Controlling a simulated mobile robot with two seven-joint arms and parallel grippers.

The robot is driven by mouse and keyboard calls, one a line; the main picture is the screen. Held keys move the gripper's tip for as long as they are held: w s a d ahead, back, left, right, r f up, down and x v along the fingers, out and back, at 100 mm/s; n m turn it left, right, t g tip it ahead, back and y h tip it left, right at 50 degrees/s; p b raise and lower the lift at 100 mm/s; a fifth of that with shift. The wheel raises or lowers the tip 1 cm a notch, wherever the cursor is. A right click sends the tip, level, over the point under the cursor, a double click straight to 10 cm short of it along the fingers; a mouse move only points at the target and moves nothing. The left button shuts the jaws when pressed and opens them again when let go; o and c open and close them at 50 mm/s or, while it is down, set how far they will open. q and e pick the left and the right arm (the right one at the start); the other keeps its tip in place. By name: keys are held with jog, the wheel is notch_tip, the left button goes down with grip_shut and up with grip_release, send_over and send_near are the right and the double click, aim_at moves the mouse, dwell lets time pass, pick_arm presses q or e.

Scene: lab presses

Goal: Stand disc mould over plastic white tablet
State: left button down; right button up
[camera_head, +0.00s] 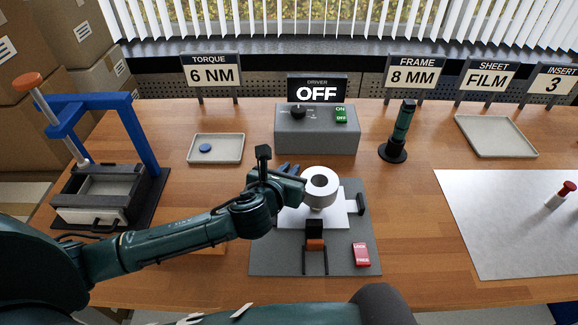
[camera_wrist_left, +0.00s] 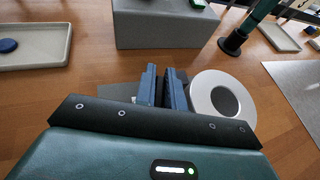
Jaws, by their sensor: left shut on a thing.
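The disc mould (camera_head: 333,184) is a white ring with a grey hole, above a white plate (camera_head: 338,219); I take this plate as the plastic white tablet. A short rounded body shows under the ring, and I cannot tell whether it rests on the plate. My left gripper (camera_head: 290,169) reaches in from the left, its blue fingers close together at the mould's left side. The left wrist view shows the fingers (camera_wrist_left: 165,90) beside the ring (camera_wrist_left: 243,98); their grip on the mould is hidden. My right gripper is not in view.
A grey mat (camera_head: 268,257) lies under the plate, with a black-and-orange clamp (camera_head: 315,244) and a red block (camera_head: 361,253). The grey driver box (camera_head: 318,140) stands behind. A blue-framed press (camera_head: 135,137) is left, a screwdriver stand (camera_head: 396,145) back right.

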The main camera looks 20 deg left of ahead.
pick_arm(q)
notch_tip(320, 180, down, 2)
jog(key=shift+f+b, duration=0.1)
jog(key=shift+b, duration=0.45)
jog(key=shift+f, duration=0.15)
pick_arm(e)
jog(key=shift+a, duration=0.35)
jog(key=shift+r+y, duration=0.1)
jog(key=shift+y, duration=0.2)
pick_arm(q)
jog(key=shift+p, duration=0.35)
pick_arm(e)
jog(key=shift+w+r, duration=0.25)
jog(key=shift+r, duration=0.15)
pick_arm(q)
jog(key=shift+p, duration=0.5)
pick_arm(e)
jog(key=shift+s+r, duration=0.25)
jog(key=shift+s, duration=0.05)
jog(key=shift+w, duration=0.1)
